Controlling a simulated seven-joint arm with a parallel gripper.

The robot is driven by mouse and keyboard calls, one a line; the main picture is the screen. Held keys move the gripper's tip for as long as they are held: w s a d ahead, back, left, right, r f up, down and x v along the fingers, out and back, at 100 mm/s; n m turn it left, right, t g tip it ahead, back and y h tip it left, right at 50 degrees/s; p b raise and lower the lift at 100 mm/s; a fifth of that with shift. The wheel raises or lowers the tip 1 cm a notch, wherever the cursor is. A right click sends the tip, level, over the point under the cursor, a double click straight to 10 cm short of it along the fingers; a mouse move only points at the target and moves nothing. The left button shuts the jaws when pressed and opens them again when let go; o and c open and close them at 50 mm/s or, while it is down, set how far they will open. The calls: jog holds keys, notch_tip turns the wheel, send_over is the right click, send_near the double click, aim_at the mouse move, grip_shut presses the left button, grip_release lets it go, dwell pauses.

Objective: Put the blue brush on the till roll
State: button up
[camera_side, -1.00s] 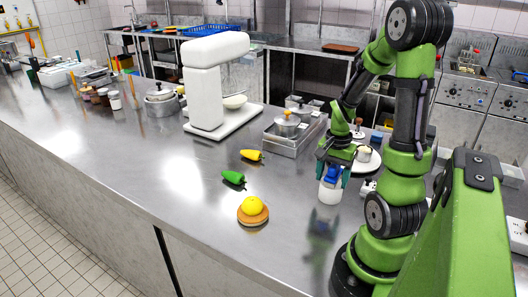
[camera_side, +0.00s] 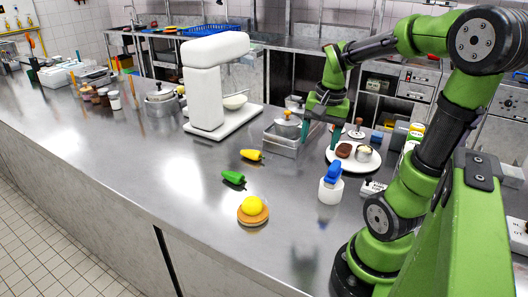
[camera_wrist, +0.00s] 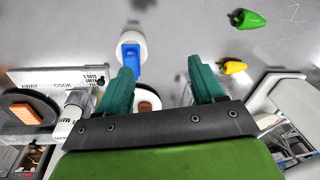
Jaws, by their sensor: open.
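The blue brush (camera_side: 333,171) rests on top of the white till roll (camera_side: 330,192), which stands upright on the steel counter. In the wrist view the blue brush (camera_wrist: 130,55) lies over the white roll (camera_wrist: 136,38), ahead of the left finger. My gripper (camera_side: 320,138) is open and empty, above and behind the roll and apart from the brush. Its two green fingers (camera_wrist: 160,75) are spread in the wrist view, with nothing between them but a plate further below.
A white plate (camera_side: 340,164) with a brown patty (camera_side: 343,150) is behind the roll. A metal tray (camera_side: 283,146) with a pot is behind left. A yellow pepper (camera_side: 251,155), a green pepper (camera_side: 233,177) and a bun with a yellow ball (camera_side: 252,206) lie left. Bare counter separates them from the roll.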

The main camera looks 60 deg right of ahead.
jog(key=w+a+r+n+t+y, duration=0.1)
jog(key=a+n, duration=0.4)
jog(key=a, duration=0.5)
jog(key=w+a+r+n+t+y, duration=0.1)
jog(key=a+r+n+t, duration=0.2)
jog(key=a+n, duration=0.3)
jog(key=a+t, duration=0.1)
jog(key=a, duration=0.3)
jog(key=shift+w+r+t+y, duration=0.25)
jog(key=shift+r+t+y, duration=0.05)
